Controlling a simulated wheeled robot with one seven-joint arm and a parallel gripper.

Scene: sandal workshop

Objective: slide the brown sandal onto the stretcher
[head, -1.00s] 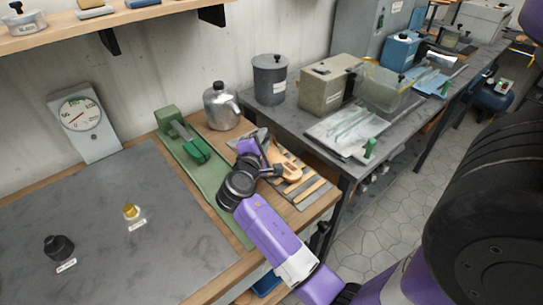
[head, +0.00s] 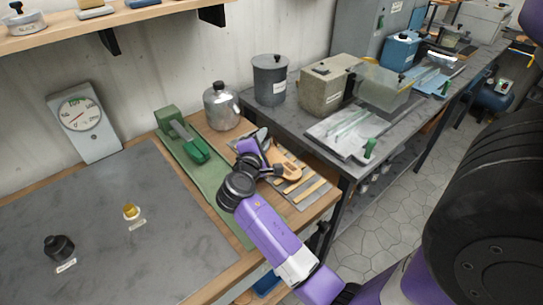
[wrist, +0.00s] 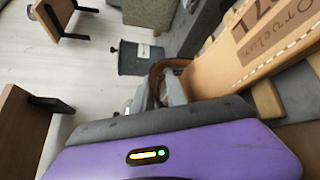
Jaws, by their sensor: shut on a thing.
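The brown sandal (head: 290,172) lies at the right end of the bench, tan with a pale sole. In the wrist view its tan sole (wrist: 268,42) fills the upper right, with lettering and pale stitching, and a darker brown strap (wrist: 158,70) loops at its near end. My gripper (head: 270,167) is at the sandal's left end. In the wrist view its grey fingers (wrist: 163,92) are shut at the strap; the exact contact is partly hidden. The green stretcher (head: 193,148), a foot-shaped form on a green base, stands to the left of my gripper, apart from the sandal.
Flat strips (head: 312,190) lie beside the sandal. A metal flask (head: 221,108) stands behind the stretcher. A second table (head: 295,118) on the right holds a grey canister (head: 270,80) and boxes.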

